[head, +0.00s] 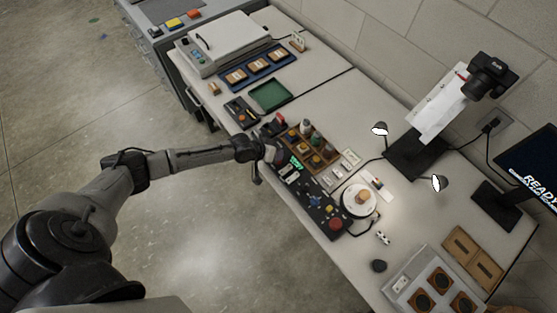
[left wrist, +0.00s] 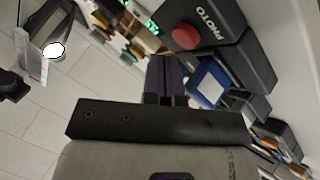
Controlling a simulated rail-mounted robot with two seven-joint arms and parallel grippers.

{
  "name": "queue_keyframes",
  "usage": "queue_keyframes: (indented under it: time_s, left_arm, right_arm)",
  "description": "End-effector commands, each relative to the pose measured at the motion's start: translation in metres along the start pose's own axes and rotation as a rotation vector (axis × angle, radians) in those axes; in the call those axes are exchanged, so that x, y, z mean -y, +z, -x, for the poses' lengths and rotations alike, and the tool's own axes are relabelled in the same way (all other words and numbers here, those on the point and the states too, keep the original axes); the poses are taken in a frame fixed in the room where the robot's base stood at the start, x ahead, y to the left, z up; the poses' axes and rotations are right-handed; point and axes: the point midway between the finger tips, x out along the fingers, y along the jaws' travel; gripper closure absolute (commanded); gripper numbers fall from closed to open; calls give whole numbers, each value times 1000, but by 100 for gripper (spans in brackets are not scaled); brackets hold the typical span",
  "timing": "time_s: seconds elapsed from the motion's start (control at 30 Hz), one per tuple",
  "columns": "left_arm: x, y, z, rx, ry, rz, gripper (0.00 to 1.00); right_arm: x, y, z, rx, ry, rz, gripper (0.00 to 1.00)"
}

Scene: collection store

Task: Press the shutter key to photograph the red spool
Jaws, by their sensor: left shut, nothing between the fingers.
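The shutter key is a red round button (left wrist: 195,33) on a dark box marked PHOTO in the left wrist view. In the head view a red cap (head: 280,117) beside my left gripper seems to be the same button. My left gripper (head: 272,152) is shut and empty, low over the table's front edge. Its dark fingers (left wrist: 165,80) also show in the left wrist view, close to the box; I cannot tell whether they touch it. A white turntable (head: 346,206) carries a small tan-orange piece (head: 361,198). I cannot make out a red spool for certain. My right gripper is not in view.
A wooden tray (head: 325,143) of several coloured pieces stands beside my left gripper. A camera (head: 492,75) on a stand, two lamps (head: 380,129) (head: 440,183) and a monitor (head: 530,165) reading READY stand toward the wall. A green tray (head: 270,95) lies further up the table.

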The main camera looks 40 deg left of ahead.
Motion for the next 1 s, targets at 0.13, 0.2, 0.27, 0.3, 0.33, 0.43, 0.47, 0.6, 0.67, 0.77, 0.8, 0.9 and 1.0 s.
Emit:
queue_keyframes:
  time_s: [0.13,0.2,0.27,0.3,0.33,0.43,0.47,0.6,0.67,0.77,0.8,0.9,1.0]
  left_arm:
    - [0,0,0,0,0,0,100]
    - [0,0,0,0,0,0,100]
    - [0,0,0,0,0,0,100]
    - [0,0,0,0,0,0,100]
    - [0,0,0,0,0,0,100]
    - [1,1,-2,0,0,0,100]
    - [2,2,-2,0,0,0,100]
    - [4,4,-5,0,0,1,100]
    - [4,4,-6,0,0,1,100]
    - [4,4,-6,0,0,1,100]
    - [4,4,-6,0,0,1,100]
    - [4,4,-6,0,0,1,100]
    - [4,4,-6,0,0,0,100]
  right_arm:
    - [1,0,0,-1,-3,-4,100]
    - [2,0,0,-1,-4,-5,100]
    - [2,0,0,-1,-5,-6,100]
    - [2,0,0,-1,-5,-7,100]
    - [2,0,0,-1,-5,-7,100]
    - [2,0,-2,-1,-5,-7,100]
    - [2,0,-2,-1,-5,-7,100]
    - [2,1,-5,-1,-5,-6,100]
    - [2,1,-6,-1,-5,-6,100]
    - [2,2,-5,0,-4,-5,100]
    - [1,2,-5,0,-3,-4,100]
    - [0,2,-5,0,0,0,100]
    - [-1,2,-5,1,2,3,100]
